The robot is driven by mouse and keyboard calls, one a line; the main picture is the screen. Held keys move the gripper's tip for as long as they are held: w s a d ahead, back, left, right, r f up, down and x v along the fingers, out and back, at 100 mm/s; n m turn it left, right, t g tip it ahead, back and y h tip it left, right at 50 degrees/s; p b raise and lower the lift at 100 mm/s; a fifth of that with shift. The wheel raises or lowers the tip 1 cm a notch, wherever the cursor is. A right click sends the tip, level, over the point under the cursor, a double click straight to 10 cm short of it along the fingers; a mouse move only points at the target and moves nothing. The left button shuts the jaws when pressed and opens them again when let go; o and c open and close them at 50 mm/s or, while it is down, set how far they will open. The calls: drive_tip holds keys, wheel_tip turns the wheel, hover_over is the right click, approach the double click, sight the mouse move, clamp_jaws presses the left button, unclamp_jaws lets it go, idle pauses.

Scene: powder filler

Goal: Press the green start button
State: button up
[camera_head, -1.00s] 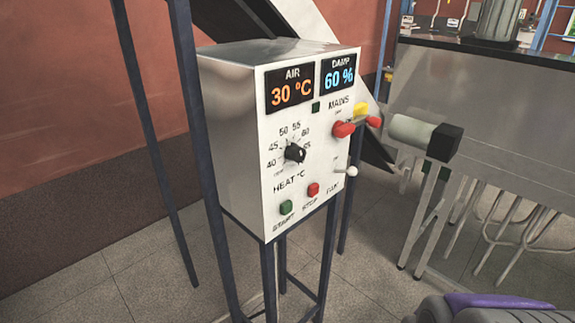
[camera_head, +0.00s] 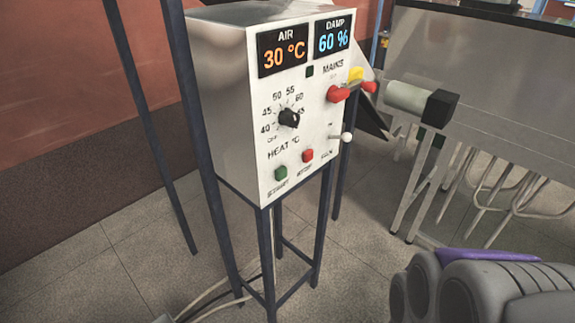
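The green start button (camera_head: 281,173) sits at the lower left of the white front panel (camera_head: 262,152), above the label START. The red stop button (camera_head: 307,156) is just to its right. The panel belongs to a metal control box (camera_head: 218,92) on dark blue legs. Grey rounded parts with a purple piece, at the bottom right, look like my own arm. They are apart from the box. No gripper fingers show.
The panel also carries a black heat knob (camera_head: 289,118), a red mains handle (camera_head: 338,94), a white-tipped fan lever (camera_head: 347,137) and two displays. A grey cylinder with a black end (camera_head: 438,108) juts out to the right. Cables (camera_head: 215,302) lie on the floor below.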

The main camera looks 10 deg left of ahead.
clamp_jaws()
idle(1.4)
